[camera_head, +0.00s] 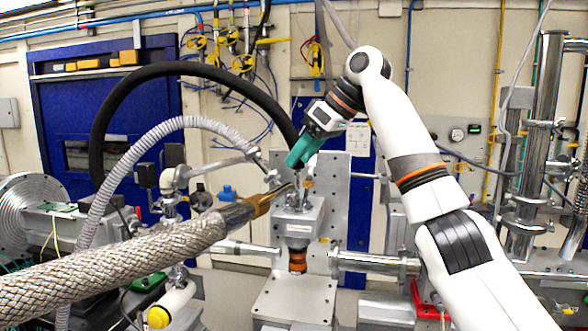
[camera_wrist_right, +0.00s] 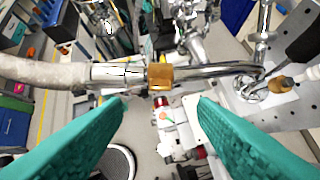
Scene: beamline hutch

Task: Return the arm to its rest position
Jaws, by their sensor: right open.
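My right arm (camera_head: 395,125), white with orange and black rings, reaches up from the lower right in the head view and bends over at the top. Its right gripper (camera_head: 298,160) has teal fingers and points down and left, over the metal beamline fixture (camera_head: 298,218). In the right wrist view the two teal fingers of this gripper (camera_wrist_right: 162,103) stand wide apart. Nothing is held between them. A pipe with a brass nut (camera_wrist_right: 160,76) crosses the picture ahead of the fingertips; its distance is unclear. My left gripper is not in view.
A thick braided hose (camera_head: 120,265) fills the lower left and ends in a brass fitting (camera_head: 257,205) near the fixture. A black hose (camera_head: 105,110) arches behind it. Vertical steel pipes (camera_head: 540,120) stand at the right. The blue door (camera_head: 105,100) is behind.

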